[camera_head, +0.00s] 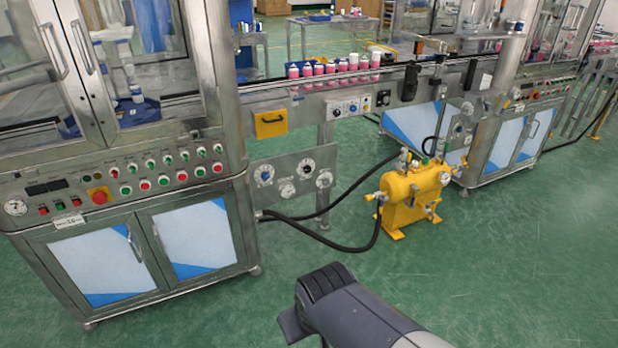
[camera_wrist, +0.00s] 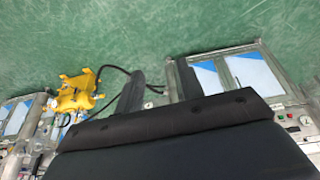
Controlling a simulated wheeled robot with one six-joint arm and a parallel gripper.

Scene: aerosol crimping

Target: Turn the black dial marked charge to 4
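A grey metal panel (camera_head: 281,166) with several round dials and gauges hangs below the conveyor in the head view. One dial on it, at upper right, looks black (camera_head: 308,165); a blue one (camera_head: 264,175) sits to its left. Their markings are too small to read, so I cannot tell which says charge or where it points. My arm's dark end shows at the bottom of the head view, in front of and well apart from the panel. In the wrist view my gripper (camera_wrist: 159,84) has its two dark fingers spread with nothing between them.
A yellow tank (camera_head: 403,199) stands on the green floor right of the panel, joined by black hoses (camera_head: 335,240). A steel cabinet (camera_head: 150,250) with buttons stands left. Pink bottles (camera_head: 320,69) line the conveyor. The floor before the panel is clear apart from the hoses.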

